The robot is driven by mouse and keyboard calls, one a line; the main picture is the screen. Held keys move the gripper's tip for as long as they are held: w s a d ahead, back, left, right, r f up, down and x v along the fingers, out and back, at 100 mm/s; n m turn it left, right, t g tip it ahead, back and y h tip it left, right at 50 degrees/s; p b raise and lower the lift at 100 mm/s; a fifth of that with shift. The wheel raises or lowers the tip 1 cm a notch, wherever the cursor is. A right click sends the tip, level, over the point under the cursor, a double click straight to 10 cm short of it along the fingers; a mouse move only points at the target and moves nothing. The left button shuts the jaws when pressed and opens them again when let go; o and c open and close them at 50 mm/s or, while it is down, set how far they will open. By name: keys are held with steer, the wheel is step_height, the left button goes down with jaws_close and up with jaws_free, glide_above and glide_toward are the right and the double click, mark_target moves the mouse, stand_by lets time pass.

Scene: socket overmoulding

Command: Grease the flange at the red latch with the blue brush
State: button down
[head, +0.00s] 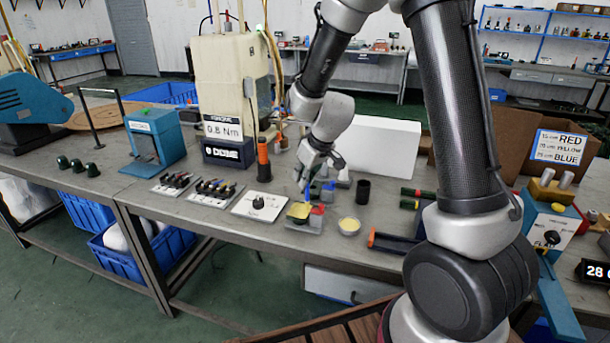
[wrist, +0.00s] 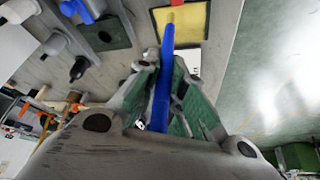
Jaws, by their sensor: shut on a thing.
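My gripper (head: 314,168) is shut on the blue brush (wrist: 163,90) and points down over the bench. The brush runs away from the fingers in the wrist view, and its tan tip lies over a yellow square part (wrist: 190,22). I cannot tell whether the tip touches it. In the head view the yellow part (head: 299,211) sits on a grey plate (head: 305,226), with a red latch (head: 318,209) at its right side. A blue latch (head: 328,191) stands just behind. The flange itself is too small to make out. A clear dish of pale yellow stuff (head: 348,226) stands to the right.
A black cup (head: 363,190) stands behind the dish. A white plate with a black knob (head: 260,203) and small tool trays (head: 214,191) lie to the left. A tall beige machine (head: 228,85) and white panel (head: 376,148) stand behind. The bench front edge is close.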

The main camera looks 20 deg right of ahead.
stand_by(1.2)
step_height(320, 180, up, 3)
steer(key=shift+r, duration=0.1)
stand_by(0.4)
